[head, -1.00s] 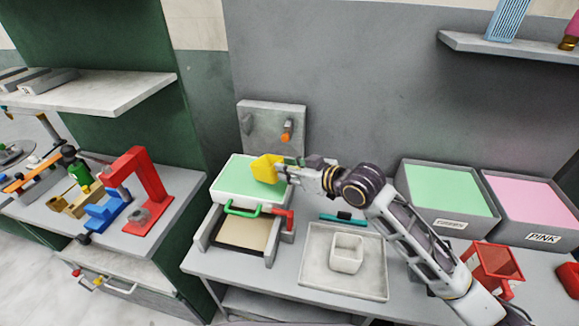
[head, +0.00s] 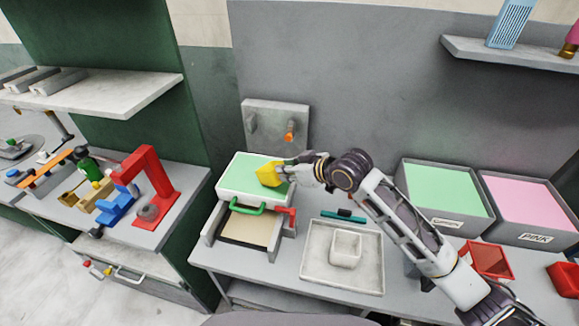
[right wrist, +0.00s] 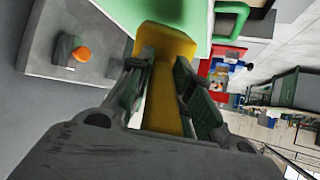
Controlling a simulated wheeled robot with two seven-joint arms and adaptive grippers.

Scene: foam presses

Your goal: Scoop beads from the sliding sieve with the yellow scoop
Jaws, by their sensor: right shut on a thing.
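The yellow scoop (head: 269,174) is over the right part of the sliding sieve (head: 226,190), a white-framed tray filled with green. My right gripper (head: 290,172) is shut on the scoop. In the right wrist view, the scoop (right wrist: 166,85) runs out between the fingers of my right gripper (right wrist: 165,92), its far end over the green surface (right wrist: 178,12). Whether the scoop touches the beads I cannot tell. The sieve's green handle (head: 247,208) faces the front. My left gripper is not in view.
A grey tray (head: 313,276) with a small white cup (head: 346,248) stands right of the sieve. Bins of green (head: 446,187) and pink (head: 527,201) stand at the right. A wall plate with an orange knob (head: 289,137) is behind the sieve.

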